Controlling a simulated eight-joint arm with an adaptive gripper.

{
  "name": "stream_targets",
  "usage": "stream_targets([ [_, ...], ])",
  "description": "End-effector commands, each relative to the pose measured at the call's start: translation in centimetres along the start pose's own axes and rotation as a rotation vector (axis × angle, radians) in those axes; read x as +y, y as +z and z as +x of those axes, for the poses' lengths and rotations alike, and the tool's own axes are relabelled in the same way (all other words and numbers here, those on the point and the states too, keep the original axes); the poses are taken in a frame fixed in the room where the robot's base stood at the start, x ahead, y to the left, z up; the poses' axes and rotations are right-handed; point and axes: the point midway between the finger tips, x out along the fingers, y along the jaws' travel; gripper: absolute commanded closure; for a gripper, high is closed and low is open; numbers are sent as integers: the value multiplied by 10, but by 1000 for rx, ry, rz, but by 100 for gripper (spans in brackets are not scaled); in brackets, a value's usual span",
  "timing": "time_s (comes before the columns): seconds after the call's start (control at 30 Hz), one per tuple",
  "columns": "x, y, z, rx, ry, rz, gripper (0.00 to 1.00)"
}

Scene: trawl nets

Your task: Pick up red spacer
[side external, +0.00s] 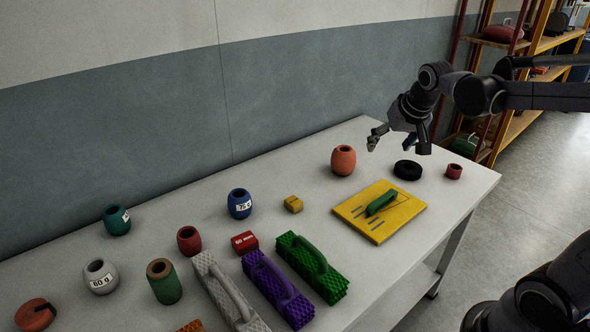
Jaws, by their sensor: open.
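A small red block (244,242) with a white "60 mm" label lies on the table, left of the green brush-like block, and looks like the red spacer. A short red ring-like piece (454,171) stands near the table's right end; I cannot tell whether it counts as a spacer too. My gripper (371,138) is open and appears empty. It hangs above the back right part of the table, up and right of the orange float, well away from the red block. Nothing hides the red block.
Green, purple and grey handled blocks (309,268) lie close by the red block. A dark red float (189,240), blue float (239,203) and small yellow block (293,204) are around it. An orange float (343,160), black ring (407,170) and yellow board (398,219) lie right.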

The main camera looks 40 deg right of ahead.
Motion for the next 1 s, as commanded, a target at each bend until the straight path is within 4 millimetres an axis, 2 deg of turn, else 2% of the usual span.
stream_targets([
  [0.03,13,-17,10,-8,29,54,23],
  [0.2,59,-62,41,-31,117,224,23],
  [0.37,112,-94,76,-48,201,386,23],
  [0.5,166,-112,108,-60,276,529,23],
  [0.63,220,-121,140,-69,346,662,23],
  [0.8,287,-118,177,-77,430,821,23],
  [0.9,316,-113,193,-79,465,888,23],
  [1.0,334,-108,202,-80,488,931,23],
])
